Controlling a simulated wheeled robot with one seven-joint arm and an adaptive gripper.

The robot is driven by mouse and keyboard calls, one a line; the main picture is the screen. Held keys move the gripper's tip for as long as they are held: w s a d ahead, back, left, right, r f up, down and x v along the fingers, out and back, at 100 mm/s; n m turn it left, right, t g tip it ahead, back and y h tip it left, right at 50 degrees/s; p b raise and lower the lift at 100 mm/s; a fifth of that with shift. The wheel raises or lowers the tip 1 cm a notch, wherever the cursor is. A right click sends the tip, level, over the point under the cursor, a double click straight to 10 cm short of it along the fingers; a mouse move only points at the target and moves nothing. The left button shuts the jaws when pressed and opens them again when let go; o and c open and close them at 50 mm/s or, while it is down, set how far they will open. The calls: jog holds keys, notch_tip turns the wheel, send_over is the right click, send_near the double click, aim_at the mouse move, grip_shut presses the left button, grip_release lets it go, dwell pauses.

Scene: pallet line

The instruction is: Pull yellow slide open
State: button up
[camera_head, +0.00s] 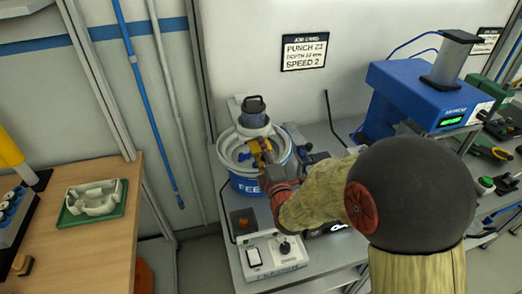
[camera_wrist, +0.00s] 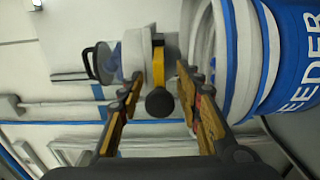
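The yellow slide (camera_wrist: 158,66) shows in the wrist view as a short upright yellow strip on the white hopper part (camera_wrist: 136,50). A round black knob (camera_wrist: 159,102) sits at its lower end. My gripper (camera_wrist: 160,76) is open, with one finger on each side of the slide and knob. In the head view my gripper (camera_head: 262,155) is at the feeder bowl, just below the hopper (camera_head: 254,122). There my gripper and arm hide most of the slide.
The blue and white feeder (camera_head: 247,185) stands close around my gripper; its blue wall (camera_wrist: 292,60) is at the right in the wrist view. A control box (camera_head: 270,257) sits in front. A blue machine (camera_head: 418,95) stands right. A wooden table (camera_head: 90,245) is left.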

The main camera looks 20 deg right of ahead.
jog(key=shift+w, duration=0.3)
jog(key=shift+c, duration=0.5)
jog(key=c, duration=0.7)
grip_shut()
